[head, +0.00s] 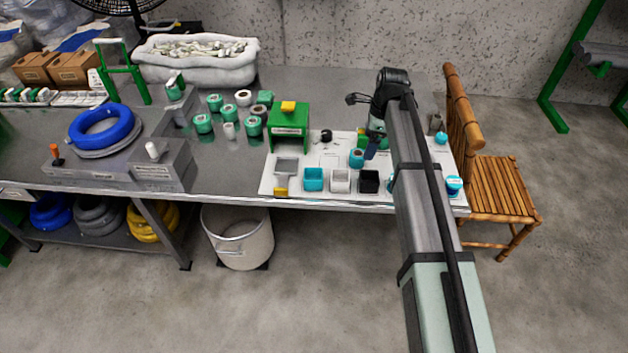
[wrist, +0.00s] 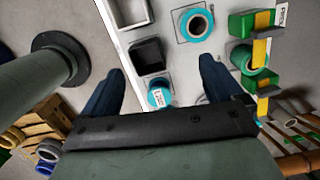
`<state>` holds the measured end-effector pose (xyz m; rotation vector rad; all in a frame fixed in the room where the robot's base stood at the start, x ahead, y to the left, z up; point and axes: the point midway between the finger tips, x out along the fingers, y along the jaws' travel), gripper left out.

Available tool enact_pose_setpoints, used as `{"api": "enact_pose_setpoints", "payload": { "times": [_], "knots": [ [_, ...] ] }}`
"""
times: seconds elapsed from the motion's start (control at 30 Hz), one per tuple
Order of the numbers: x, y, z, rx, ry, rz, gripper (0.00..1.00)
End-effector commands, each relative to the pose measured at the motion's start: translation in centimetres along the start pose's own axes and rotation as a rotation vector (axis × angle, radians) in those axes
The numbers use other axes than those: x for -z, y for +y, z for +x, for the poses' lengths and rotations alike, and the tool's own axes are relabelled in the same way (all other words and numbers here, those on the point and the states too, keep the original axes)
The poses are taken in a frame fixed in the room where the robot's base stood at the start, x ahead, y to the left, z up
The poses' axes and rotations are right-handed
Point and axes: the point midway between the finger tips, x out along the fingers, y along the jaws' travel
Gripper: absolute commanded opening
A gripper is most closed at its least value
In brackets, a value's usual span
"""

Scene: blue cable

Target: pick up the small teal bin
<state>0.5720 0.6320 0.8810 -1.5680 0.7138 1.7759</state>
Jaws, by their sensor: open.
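The small teal bin (head: 313,179) stands on the white mat near the front edge of the bench in the head view. It is the leftmost of three small bins in a row, beside the white bin (head: 340,180). I do not see it in the wrist view. My gripper (head: 373,150) is above the mat, to the right of the teal bin and apart from it. In the wrist view my gripper (wrist: 160,76) is open with its dark blue fingers wide apart and nothing held between them.
A black bin (head: 368,181) is right of the white one and also shows in the wrist view (wrist: 150,55). A teal roll (head: 356,157) lies behind the bins. A green box (head: 289,130) stands back left on the mat (head: 303,165). A bamboo chair (head: 490,185) is at right.

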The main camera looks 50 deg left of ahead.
Motion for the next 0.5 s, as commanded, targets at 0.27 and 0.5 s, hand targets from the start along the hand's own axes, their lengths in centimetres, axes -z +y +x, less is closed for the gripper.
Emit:
{"api": "enact_pose_setpoints", "payload": {
  "times": [0.27,0.5],
  "knots": [
    [-11.0,3.3,0.7,-0.035,-0.014,-0.118,0.94],
    [-14.0,4.5,1.1,-0.045,-0.017,-0.150,0.94]
  ]
}}
